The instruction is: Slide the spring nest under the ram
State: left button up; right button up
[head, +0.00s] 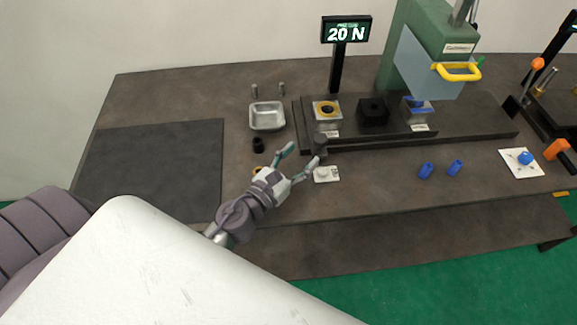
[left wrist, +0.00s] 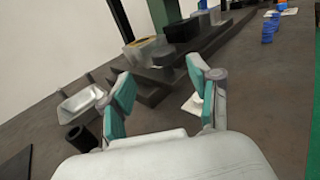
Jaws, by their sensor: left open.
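A dark stepped slide base (head: 460,128) runs along the back of the bench. On it sit three nests: a silver block with a yellow ring (head: 327,110), a black block (head: 373,112) and a silver block with a blue insert (head: 417,110). I cannot tell which is the spring nest. The green press (head: 440,45), with a grey-blue guard and yellow handle, stands over the right-hand nest; its ram tip is hidden. A dark knob (head: 320,146) stands in front of the left nest. My left gripper (head: 302,155) is open and empty by this knob, also seen in the left wrist view (left wrist: 160,78).
A display (head: 346,30) reads 20 N.

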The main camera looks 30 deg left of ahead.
pick_arm(q)
jog(key=shift+s+a, duration=0.25)
jog(key=shift+s, duration=0.9)
jog(key=shift+s+a, duration=0.2)
jog(key=shift+s, duration=0.95)
